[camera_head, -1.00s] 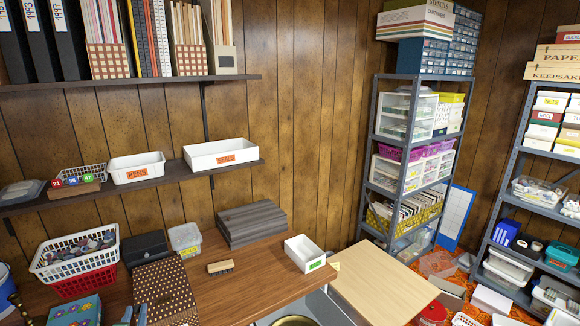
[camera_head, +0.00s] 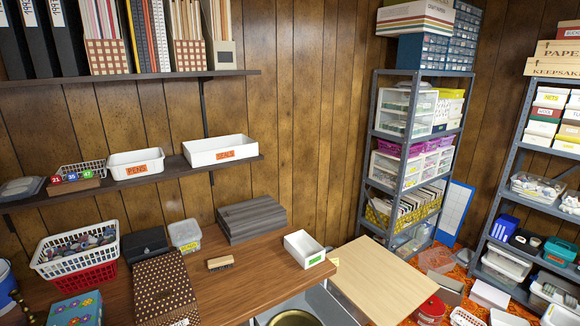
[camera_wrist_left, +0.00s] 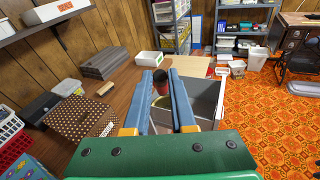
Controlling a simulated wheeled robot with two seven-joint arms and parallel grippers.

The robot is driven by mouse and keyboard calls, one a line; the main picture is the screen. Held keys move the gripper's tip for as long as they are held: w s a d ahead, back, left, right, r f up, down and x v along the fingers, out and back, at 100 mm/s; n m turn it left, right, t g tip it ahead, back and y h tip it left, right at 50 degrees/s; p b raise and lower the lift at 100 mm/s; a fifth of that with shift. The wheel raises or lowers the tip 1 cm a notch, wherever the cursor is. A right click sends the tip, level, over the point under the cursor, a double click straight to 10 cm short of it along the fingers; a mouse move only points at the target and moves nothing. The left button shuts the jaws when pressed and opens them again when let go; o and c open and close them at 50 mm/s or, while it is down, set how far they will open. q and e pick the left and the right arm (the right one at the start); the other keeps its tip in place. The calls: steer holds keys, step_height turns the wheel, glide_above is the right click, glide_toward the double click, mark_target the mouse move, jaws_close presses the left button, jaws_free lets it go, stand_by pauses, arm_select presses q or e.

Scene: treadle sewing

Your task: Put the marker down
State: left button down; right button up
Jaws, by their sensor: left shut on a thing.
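My left gripper (camera_wrist_left: 171,84) shows in the left wrist view, its two long blue fingers pointing forward over the wooden desk and the open well beside it. It is shut on a dark cylinder with a reddish part, which looks like the marker (camera_wrist_left: 161,80). The marker's lower end is partly hidden by the fingers. The head view shows neither gripper nor the marker. In the head view, a white bin labelled PENS (camera_head: 136,163) stands on the lower wall shelf, beside a white bin labelled SEALS (camera_head: 219,149).
The wooden desk (camera_head: 245,282) holds a brown brush (camera_head: 220,263), a grey stacked block (camera_head: 251,219), a small white bin (camera_head: 305,249), a dotted brown box (camera_head: 165,292) and a white basket (camera_head: 76,253). A pale board (camera_head: 385,280) lies at right. The front middle of the desk is clear.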

arm_select(q)
steer(key=s+d+r+m+g+h, duration=0.3)
steer(key=s+d+m+g+h, duration=0.1)
steer(key=s+d+m+h, duration=0.1)
steer(key=shift+s+d+r, duration=0.15)
steer(key=shift+s, duration=0.25)
